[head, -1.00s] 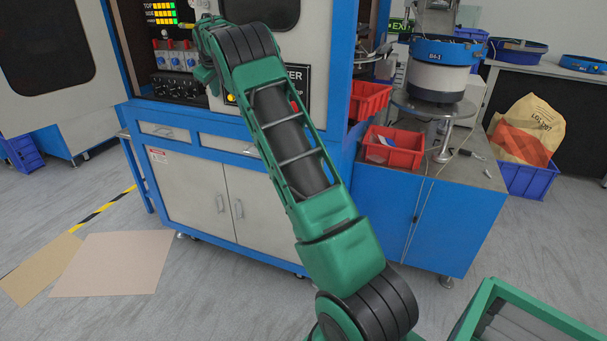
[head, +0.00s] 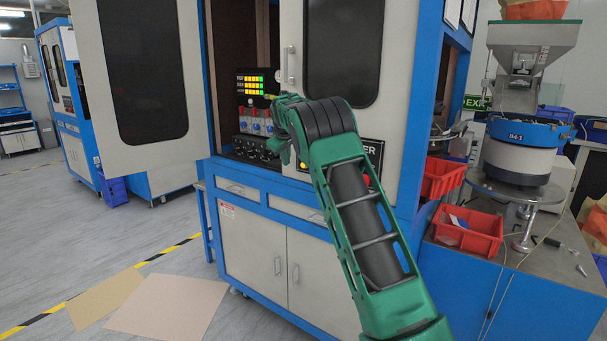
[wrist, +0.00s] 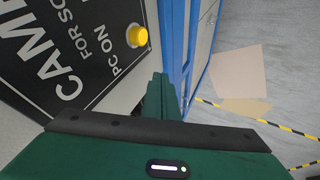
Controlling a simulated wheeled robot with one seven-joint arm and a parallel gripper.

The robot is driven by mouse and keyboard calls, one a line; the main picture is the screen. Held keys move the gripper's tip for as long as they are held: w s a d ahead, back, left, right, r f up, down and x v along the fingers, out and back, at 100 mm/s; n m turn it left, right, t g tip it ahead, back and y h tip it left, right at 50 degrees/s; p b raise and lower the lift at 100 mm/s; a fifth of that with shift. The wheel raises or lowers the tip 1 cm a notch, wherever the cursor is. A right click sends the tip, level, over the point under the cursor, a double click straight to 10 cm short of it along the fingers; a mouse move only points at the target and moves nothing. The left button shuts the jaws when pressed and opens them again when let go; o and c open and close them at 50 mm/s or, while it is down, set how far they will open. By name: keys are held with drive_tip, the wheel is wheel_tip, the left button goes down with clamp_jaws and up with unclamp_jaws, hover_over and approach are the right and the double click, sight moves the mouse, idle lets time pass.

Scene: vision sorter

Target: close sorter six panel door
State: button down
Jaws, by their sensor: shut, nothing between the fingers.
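The sorter's left door (head: 146,125), a grey panel with a dark window, stands swung open in the head view. Its right door (head: 325,128), with a vertical handle (head: 290,65), appears closed. The opening between them shows a lit panel (head: 250,84) and several dials. My gripper (head: 284,135) is in front of the right door's lower left part, right of the open left door and apart from it. In the wrist view its fingers (wrist: 159,92) are shut and empty, beside a black sign (wrist: 70,55) and a yellow button (wrist: 137,36).
Drawers and a lower cabinet (head: 255,260) are below the doors. Red bins (head: 468,230) and a bowl feeder (head: 515,150) stand on the right. Flat brown sheets (head: 168,305) lie on the floor at front left. Another machine (head: 65,110) is behind the open door. The left floor is mostly clear.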

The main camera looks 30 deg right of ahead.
drive_tip(key=a+v, duration=0.1)
drive_tip(key=v, duration=0.9)
drive_tip(key=s+d+m+g, duration=0.1)
drive_tip(key=s+d+m, duration=0.15)
drive_tip(key=s, duration=0.95)
drive_tip(key=s+a+f+m+g+y, duration=0.1)
drive_tip(key=s+f, duration=0.4)
drive_tip(key=s, duration=1.2)
drive_tip(key=s+a+f+m+g+y, duration=0.1)
drive_tip(key=s+a+f, duration=0.5)
drive_tip(key=s, duration=1.1)
drive_tip(key=s+a+f+m+g+y, duration=0.1)
drive_tip(key=s+a+f+m+g, duration=0.2)
drive_tip(key=s, duration=1.4)
wheel_tip(320, 180, down, 3)
drive_tip(key=shift+a+r+m+y, duration=0.1)
drive_tip(key=shift+a+m+y, duration=0.25)
drive_tip(key=shift+m, duration=0.5)
drive_tip(key=shift+s, duration=0.1)
